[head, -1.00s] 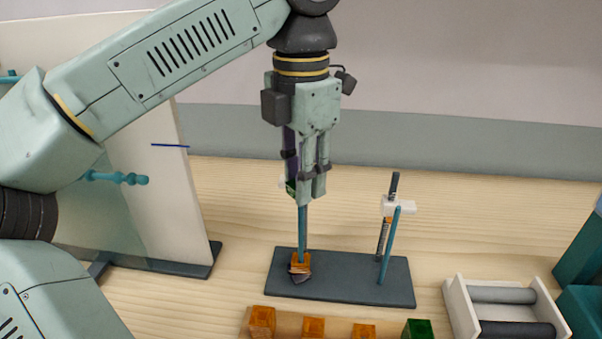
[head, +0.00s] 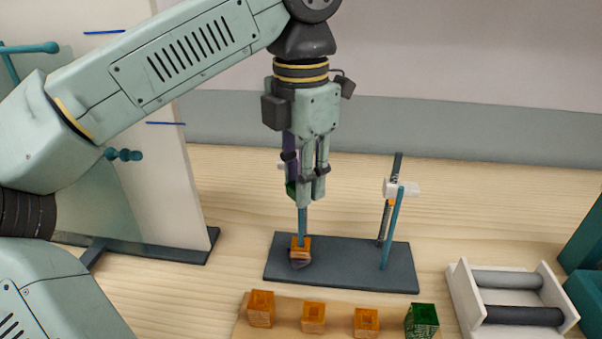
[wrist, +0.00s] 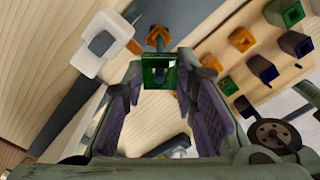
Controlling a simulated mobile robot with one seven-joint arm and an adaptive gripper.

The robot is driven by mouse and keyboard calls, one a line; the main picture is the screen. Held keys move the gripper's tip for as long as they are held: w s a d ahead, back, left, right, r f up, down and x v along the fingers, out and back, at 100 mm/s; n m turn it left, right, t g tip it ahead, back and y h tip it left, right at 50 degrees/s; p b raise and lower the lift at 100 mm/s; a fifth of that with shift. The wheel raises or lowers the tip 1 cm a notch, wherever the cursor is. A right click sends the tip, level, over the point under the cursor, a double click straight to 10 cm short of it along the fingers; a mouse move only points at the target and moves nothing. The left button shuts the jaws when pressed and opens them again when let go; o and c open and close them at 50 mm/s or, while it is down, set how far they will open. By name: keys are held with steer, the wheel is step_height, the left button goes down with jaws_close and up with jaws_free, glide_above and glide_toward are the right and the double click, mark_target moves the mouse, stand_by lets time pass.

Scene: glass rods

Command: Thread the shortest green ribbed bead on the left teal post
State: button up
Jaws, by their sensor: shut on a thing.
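My gripper (head: 308,195) points down over the left end of the dark stand and is shut on a green bead (head: 291,189). The left teal post (head: 302,222) rises to just below the fingertips. Its top is hidden, so I cannot tell whether the bead is around it. An orange bead (head: 301,243) sits low around that post. Another green bead (head: 421,321) stands at the front right.
The stand (head: 345,268) has a teal post (head: 393,230) at right, near a dark rod with a white block (head: 403,188). Several orange beads (head: 313,317) stand in front. A white rack (head: 462,300) holds rods at right. A pale upright panel (head: 150,190) stands at left.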

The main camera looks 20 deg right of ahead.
step_height(320, 180, down, 5)
steer(key=b, duration=0.3)
steer(key=shift+r, duration=0.2)
stand_by(0.5)
stand_by(0.3)
steer(key=o, duration=1.1)
